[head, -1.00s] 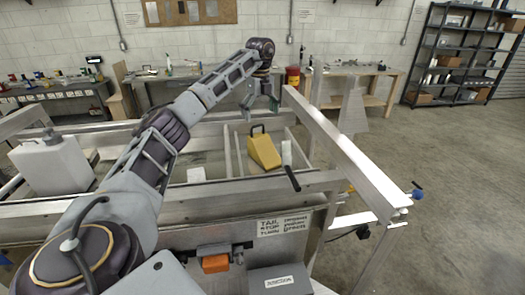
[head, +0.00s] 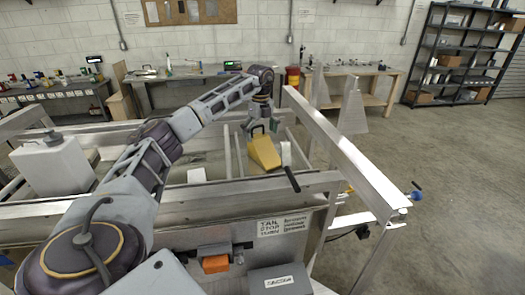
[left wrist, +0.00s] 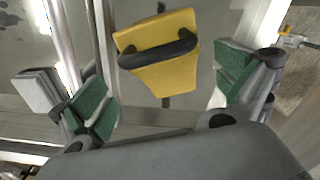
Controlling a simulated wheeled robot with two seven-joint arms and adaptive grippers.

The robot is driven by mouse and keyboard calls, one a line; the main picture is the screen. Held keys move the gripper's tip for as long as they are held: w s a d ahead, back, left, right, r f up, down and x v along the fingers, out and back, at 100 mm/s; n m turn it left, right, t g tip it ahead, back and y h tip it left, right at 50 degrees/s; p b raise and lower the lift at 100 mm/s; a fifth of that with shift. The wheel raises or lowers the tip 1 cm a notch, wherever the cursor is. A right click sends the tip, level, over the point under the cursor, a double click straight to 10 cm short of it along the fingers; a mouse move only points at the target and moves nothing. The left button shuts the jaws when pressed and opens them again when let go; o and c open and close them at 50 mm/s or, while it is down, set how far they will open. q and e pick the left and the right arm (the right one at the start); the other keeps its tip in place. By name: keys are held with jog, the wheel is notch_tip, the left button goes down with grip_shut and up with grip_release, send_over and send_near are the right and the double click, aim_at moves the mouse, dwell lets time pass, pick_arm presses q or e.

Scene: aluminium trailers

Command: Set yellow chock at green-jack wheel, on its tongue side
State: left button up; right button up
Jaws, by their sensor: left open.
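The yellow chock (head: 264,153) is a wedge with a black handle on top, and it stands inside the aluminium frame in front of me. In the left wrist view the chock (left wrist: 165,75) lies between the spread fingers, with its handle across it. My left gripper (head: 261,126) is open just above the chock and partly covers its handle in the head view. Its green-padded fingers show apart on both sides of the chock in the left wrist view (left wrist: 168,92), with gaps on each side. My right gripper is out of view. I cannot make out a green jack or its wheel.
Aluminium rails (head: 345,155) surround the chock area. A white container (head: 52,165) stands at the left. A black-handled lever (head: 292,179) is close to the chock's right. A blue knob (head: 417,195) sticks out at the right. The concrete floor (head: 455,190) at right is clear.

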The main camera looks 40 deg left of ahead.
aim_at(262, 141)
pick_arm(q)
jog(key=shift+f, duration=0.2)
jog(key=shift+f, duration=0.1)
jog(key=shift+w+d+f+p, duration=0.15)
jog(key=shift+f+p, duration=0.2)
jog(key=shift+f, duration=0.65)
jog(key=shift+w+d+f+p, duration=0.1)
jog(key=shift+f+p, duration=0.2)
jog(key=shift+f, duration=1.25)
jog(key=shift+c, duration=0.3)
jog(key=c, duration=1.6)
jog(key=shift+r, duration=0.1)
